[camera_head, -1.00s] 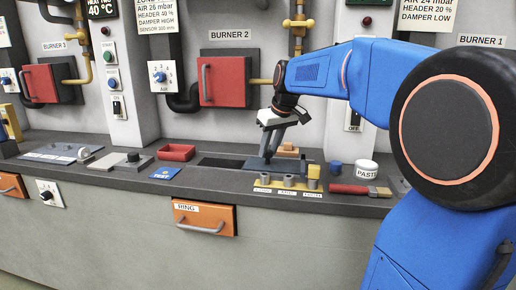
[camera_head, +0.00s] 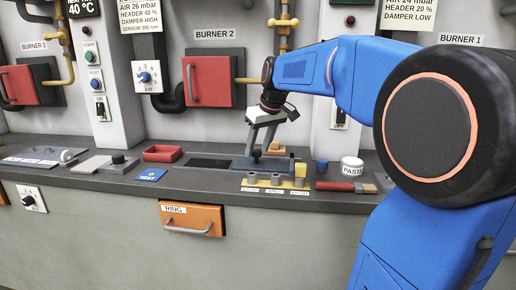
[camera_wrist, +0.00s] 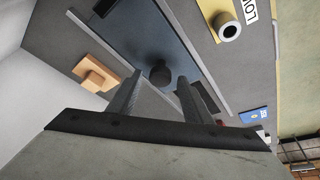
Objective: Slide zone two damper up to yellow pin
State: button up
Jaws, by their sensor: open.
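A dark blue-grey sliding plate with an upright black knob (camera_wrist: 160,73) lies between two grey rails; I take it for the zone two damper (camera_wrist: 155,35). In the head view the plate (camera_head: 240,164) lies on the counter below Burner 2. My gripper (camera_wrist: 157,90) is open, pointing down, its fingers on either side of the near part of the knob in the wrist view. Contact cannot be told. In the head view my gripper (camera_head: 260,147) is just above the plate. A yellow block (camera_head: 301,170) stands at the yellow strip's right end; whether it is the yellow pin is unclear.
The yellow strip (camera_head: 243,188) with grey posts and labels runs in front of the plate. A tan block (camera_wrist: 95,77) sits beyond one rail. A red tray (camera_head: 163,154), a blue card (camera_head: 151,175), a paste jar (camera_head: 352,166) and a red-handled brush (camera_head: 335,186) are nearby.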

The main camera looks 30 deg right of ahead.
jog(key=v, duration=1.6)
jog(key=shift+s+r, duration=0.2)
jog(key=shift+r, duration=0.15)
jog(key=shift+d, duration=0.1)
jog(key=s+a+f, duration=0.3)
jog(key=s+f, duration=0.5)
jog(key=f, duration=0.3)
jog(key=s+a+f+m, duration=0.1)
jog(key=s+a+f, duration=0.3)
jog(key=s+f, duration=0.4)
jog(key=s+a+f, duration=0.3)
jog(key=s+f, duration=0.5)
jog(key=f, duration=0.6)
jog(key=shift+s+a+f+m+h, duration=0.15)
jog(key=shift+s+a+m+h, duration=0.15)
jog(key=shift+a+m, duration=0.1)
